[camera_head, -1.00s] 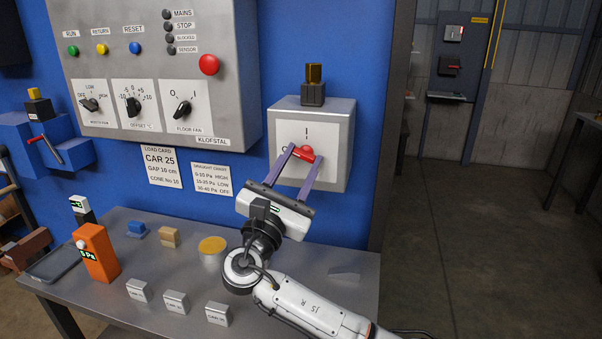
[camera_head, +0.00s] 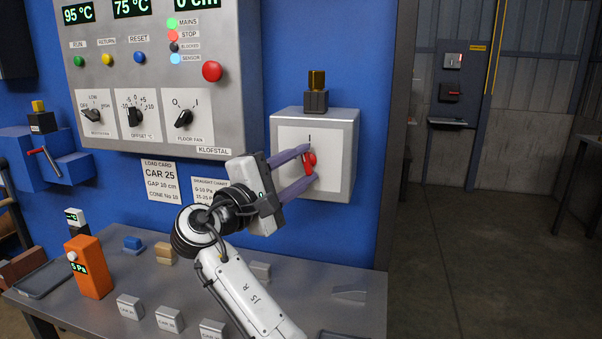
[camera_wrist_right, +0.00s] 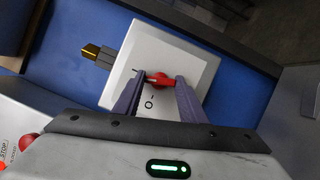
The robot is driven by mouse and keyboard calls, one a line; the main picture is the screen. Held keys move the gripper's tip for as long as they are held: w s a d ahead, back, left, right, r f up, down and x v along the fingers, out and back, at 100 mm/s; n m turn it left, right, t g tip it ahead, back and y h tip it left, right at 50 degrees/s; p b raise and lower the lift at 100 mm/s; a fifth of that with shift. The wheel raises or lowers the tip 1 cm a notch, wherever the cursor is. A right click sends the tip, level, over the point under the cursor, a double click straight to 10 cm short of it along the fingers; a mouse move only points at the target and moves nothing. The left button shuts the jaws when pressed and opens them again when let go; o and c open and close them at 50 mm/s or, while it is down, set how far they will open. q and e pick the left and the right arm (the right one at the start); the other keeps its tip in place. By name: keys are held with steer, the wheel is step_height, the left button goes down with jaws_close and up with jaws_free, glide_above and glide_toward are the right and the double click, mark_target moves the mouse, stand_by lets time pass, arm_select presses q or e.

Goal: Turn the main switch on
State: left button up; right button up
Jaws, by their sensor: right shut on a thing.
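The main switch is a red rotary handle (camera_head: 309,160) on the white face of a grey box (camera_head: 345,135) on the blue wall. The handle stands upright, towards the "I" mark above it. My right gripper (camera_head: 309,164) is shut on the red handle, with one purple finger above and one below in the head view. In the right wrist view the red handle (camera_wrist_right: 159,79) sits between the two fingers, with a "O" mark on the plate near it. My left gripper is not in view.
The control panel (camera_head: 235,100) at left has lit displays and green, red and blue lamps. An amber-topped beacon (camera_head: 316,90) stands on the switch box. Below, the grey table (camera_head: 100,255) holds an orange meter (camera_head: 91,268) and several small blocks.

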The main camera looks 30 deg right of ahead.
steer(key=shift+m+g+y, duration=0.3)
steer(key=shift+m+y, duration=0.1)
steer(key=shift+m, duration=1)
steer(key=o, duration=1.1)
steer(key=shift+r, duration=0.1)
steer(key=shift+c, duration=0.2)
steer(key=shift+a, duration=0.1)
steer(key=v, duration=0.7)
steer(key=shift+a+b, duration=0.15)
steer(key=shift+b, duration=0.3)
